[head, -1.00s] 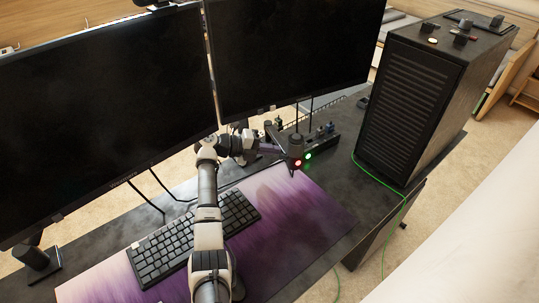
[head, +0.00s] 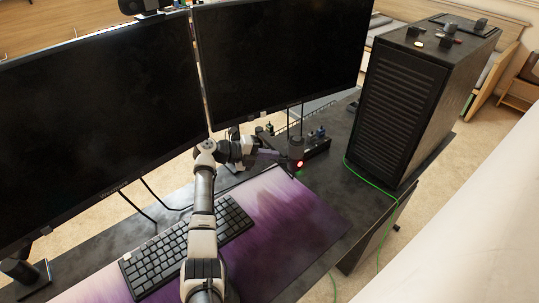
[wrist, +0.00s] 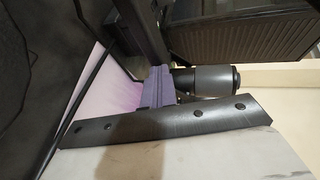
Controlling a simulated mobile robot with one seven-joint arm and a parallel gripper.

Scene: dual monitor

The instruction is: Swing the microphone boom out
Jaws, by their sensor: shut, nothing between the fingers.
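The microphone (head: 296,148) is a dark cylinder with a red light at its lower end, above the desk right of the keyboard. In the wrist view, what looks like the same microphone (wrist: 208,80) lies as a dark cylinder just right of my fingers. My gripper (head: 273,154) reaches in from the left, with its purple-grey fingers shut and empty beside the microphone. The fingers also show in the wrist view (wrist: 157,78). They look very close to the microphone; contact is unclear. The boom behind it is mostly hidden by my arm and the monitors.
Two dark monitors, left (head: 100,110) and right (head: 280,60), stand close behind my arm. A keyboard (head: 185,246) lies on a purple mat (head: 290,225). A small black box (head: 317,145) sits behind the microphone. A black computer tower (head: 402,110) stands at right with a green cable.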

